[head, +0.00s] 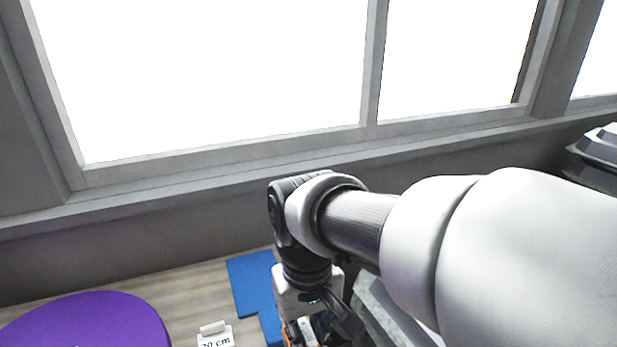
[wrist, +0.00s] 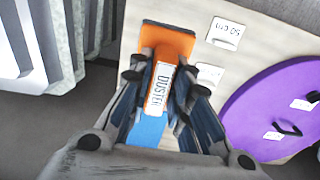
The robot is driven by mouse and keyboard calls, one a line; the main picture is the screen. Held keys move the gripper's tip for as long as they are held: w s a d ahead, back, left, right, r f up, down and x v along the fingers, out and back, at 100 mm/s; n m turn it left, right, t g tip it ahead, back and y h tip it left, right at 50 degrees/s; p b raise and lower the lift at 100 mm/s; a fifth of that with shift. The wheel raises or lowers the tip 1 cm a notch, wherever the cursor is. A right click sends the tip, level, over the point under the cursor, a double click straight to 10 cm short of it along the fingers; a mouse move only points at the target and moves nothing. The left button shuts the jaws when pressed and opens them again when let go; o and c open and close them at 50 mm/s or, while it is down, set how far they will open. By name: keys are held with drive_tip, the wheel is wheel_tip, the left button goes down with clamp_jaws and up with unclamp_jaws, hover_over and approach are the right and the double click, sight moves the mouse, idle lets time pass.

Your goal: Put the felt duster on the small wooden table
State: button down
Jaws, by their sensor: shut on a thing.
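The felt duster (wrist: 166,40) has an orange top and a white label reading "DUSTER". My gripper (wrist: 162,82) is shut on it, with a finger on each side, in the wrist view. In the head view only bits of the orange duster (head: 287,338) show under my gripper (head: 312,332) at the bottom edge. A light wooden surface (head: 187,292) lies below; it also shows behind the duster in the wrist view (wrist: 200,48). I cannot tell whether the duster touches it.
A blue flat piece (head: 250,280) lies on the wood beside my gripper. A purple disc (head: 95,322) and a "20 cm" card (head: 215,335) lie to its left. Grey ridged moulds (wrist: 50,45) stand close by. A window (head: 210,75) is behind.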

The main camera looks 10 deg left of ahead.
drive_tip(key=shift+s+d+f+b, duration=0.1)
drive_tip(key=shift+f+b, duration=1.2)
drive_tip(key=shift+f, duration=3.55)
drive_tip(key=shift+s+d+f+b, duration=0.1)
drive_tip(key=shift+f+b, duration=1.2)
drive_tip(key=shift+f, duration=3.55)
drive_tip(key=shift+f, duration=0.1)
drive_tip(key=c, duration=1.5)
unclamp_jaws()
drive_tip(key=d+r+m+p, duration=0.1)
drive_tip(key=d+r+p, duration=0.3)
drive_tip(key=r, duration=1.2)
drive_tip(key=s+d+r+m+t, duration=0.1)
drive_tip(key=s+d, duration=0.2)
drive_tip(key=d, duration=0.2)
drive_tip(key=s+d+r+m+t, duration=0.2)
drive_tip(key=s+d, duration=0.1)
drive_tip(key=d, duration=0.2)
drive_tip(key=s+d+r+m+t, duration=0.1)
drive_tip(key=s+d+m, duration=0.1)
drive_tip(key=d, duration=0.4)
drive_tip(key=shift+s+r+t+b, duration=0.2)
drive_tip(key=shift+s+t+b, duration=0.1)
drive_tip(key=shift+s, duration=0.15)
